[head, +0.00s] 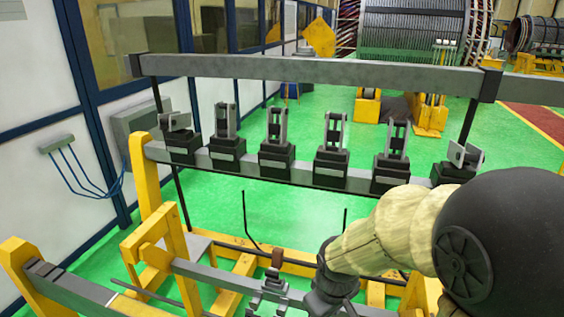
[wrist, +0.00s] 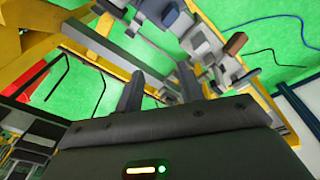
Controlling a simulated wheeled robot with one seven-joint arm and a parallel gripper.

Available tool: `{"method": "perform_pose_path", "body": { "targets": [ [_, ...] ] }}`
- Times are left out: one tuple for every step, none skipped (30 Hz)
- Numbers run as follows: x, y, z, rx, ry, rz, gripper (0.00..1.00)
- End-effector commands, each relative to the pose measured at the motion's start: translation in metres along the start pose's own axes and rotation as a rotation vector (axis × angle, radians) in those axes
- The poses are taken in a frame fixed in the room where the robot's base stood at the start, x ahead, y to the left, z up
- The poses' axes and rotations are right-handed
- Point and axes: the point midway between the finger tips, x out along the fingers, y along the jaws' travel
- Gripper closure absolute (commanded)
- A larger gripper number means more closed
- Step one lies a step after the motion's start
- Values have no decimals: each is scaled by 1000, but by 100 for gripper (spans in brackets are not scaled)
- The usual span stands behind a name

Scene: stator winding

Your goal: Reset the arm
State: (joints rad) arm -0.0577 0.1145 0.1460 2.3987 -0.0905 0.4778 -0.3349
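My arm (head: 390,235) reaches in from the right of the head view, over the front of the yellow frame. Its dark wrist end shows low in that view, but I cannot make out the fingers there. In the wrist view my gripper (wrist: 170,92) points toward the frame and the green floor. Its two dark fingers stand apart, with nothing held between them.
Several black clamp blocks (head: 331,166) stand on a dark rail beneath a long grey beam (head: 320,71). A yellow frame (head: 155,240) with a grey bar and small clamp (head: 270,285) is in front. Green floor (head: 270,205) shows between.

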Motion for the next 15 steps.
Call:
{"method": "perform_pose_path", "body": {
  "targets": [
    [-2,10,18,157,16,11,62],
    [-3,14,27,246,26,17,62],
    [-4,19,38,355,39,21,62],
    [-4,22,44,424,48,24,62],
    [-5,24,50,483,55,26,62],
    [-5,26,56,544,64,28,62],
    [-6,27,59,577,68,29,62],
    [-6,28,61,600,71,30,62],
    [-5,28,62,617,73,30,62],
    [-5,28,62,622,74,30,62],
    [-5,28,62,623,74,30,62],
    [-5,28,62,622,73,30,62],
    [-5,28,62,620,73,30,62],
    [-5,28,62,619,73,30,62],
    [-5,28,62,618,73,30,62]
  ]
}}
